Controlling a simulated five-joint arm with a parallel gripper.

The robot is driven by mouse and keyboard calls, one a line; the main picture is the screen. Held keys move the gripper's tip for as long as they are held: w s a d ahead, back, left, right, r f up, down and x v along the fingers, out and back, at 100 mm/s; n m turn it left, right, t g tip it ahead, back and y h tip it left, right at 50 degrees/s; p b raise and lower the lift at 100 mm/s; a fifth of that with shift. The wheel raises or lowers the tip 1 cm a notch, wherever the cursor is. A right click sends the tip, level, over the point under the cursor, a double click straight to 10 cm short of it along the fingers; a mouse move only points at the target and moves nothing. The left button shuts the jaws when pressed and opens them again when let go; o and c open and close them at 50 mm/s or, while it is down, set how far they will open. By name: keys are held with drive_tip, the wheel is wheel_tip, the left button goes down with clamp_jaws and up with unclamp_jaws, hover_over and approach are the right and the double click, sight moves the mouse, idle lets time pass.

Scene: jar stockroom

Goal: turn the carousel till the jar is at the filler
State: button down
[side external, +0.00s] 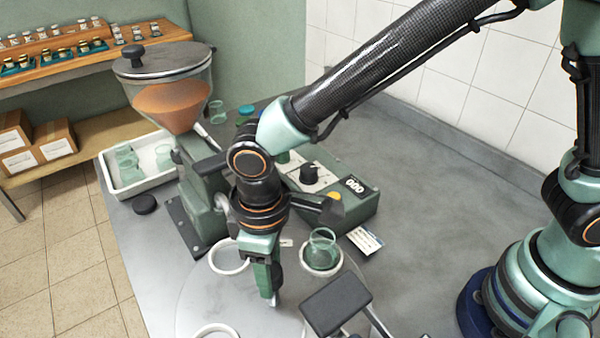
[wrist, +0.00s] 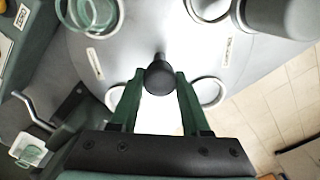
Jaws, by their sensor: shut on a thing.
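A green glass jar (side external: 322,247) stands upright in a white ring seat on the round grey carousel (side external: 195,295), right of my gripper. The wrist view shows the jar (wrist: 88,14) at upper left. My gripper (side external: 273,298) points down over the carousel. In the wrist view, its green fingers (wrist: 158,88) are shut on a black round knob (wrist: 160,76) on the carousel. The filler, with a hopper (side external: 172,90) of orange powder, stands behind and left of my gripper. Its outlet is hidden by my arm.
An empty ring seat (side external: 229,257) is left of my gripper; another (side external: 215,331) is at the front. A control box (side external: 330,200) with a dial stands behind the jar. A white tray of jars (side external: 152,180) is at left.

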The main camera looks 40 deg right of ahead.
drive_tip(key=shift+r+n, duration=0.15)
drive_tip(key=shift+n, duration=7.95)
drive_tip(key=shift+c, duration=1.9)
unclamp_jaws()
wheel_tip(320, 180, up, 12)
